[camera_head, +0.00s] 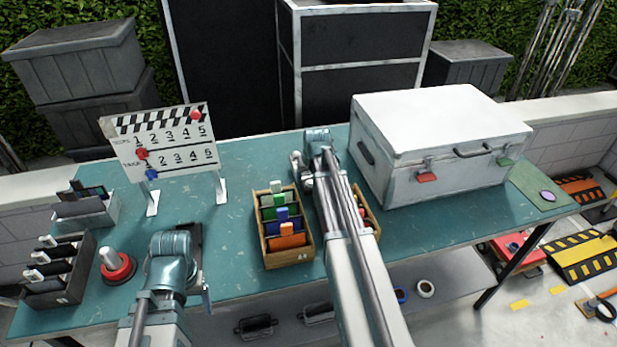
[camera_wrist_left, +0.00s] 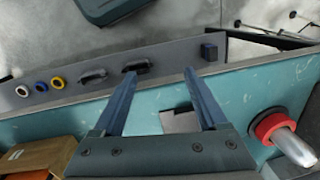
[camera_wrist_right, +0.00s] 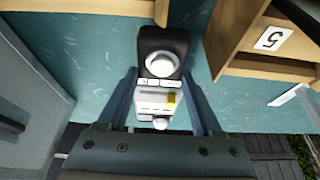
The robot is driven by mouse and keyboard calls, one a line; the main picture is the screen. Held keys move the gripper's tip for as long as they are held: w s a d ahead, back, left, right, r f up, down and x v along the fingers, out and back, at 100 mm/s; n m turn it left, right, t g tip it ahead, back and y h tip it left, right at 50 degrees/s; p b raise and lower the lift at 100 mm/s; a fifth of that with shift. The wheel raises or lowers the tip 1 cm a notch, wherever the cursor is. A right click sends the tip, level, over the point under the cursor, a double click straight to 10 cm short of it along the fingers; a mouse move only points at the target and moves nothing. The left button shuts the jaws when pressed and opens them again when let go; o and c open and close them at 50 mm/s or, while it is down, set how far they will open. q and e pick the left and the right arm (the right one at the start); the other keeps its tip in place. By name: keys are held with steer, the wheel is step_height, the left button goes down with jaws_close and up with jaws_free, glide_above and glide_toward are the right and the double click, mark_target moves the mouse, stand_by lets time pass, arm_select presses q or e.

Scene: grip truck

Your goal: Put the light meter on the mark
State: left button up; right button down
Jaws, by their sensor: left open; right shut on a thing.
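The light meter (camera_wrist_right: 155,102), black at one end with a white dome and pale buttons, is between the fingers of my right gripper (camera_wrist_right: 160,76), which is shut on it. Teal tabletop shows beyond it in the right wrist view. In the head view my right arm hides most of that gripper and the meter. My left gripper (camera_wrist_left: 158,75) is open and empty near the table's front edge. A small grey plate (camera_wrist_left: 180,121) lies on the table near it. I cannot clearly tell the mark; a purple oval (camera_head: 548,196) on a green mat (camera_head: 530,178) shows at the right.
A wooden divider box (camera_head: 285,258) stands mid-table, and another is partly behind my right arm. A white case (camera_head: 440,140) fills the back right. A clapperboard (camera_head: 165,145) stands at left. A red-collared knob (camera_head: 117,270) and dark rack (camera_head: 60,275) are front left.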

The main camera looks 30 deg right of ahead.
step_height(320, 180, up, 8)
steer(key=p, duration=0.6)
steer(key=shift+f+p, duration=0.2)
steer(key=shift+p, duration=0.1)
arm_select(q)
step_height(320, 180, up, 8)
steer(key=shift+f, duration=0.2)
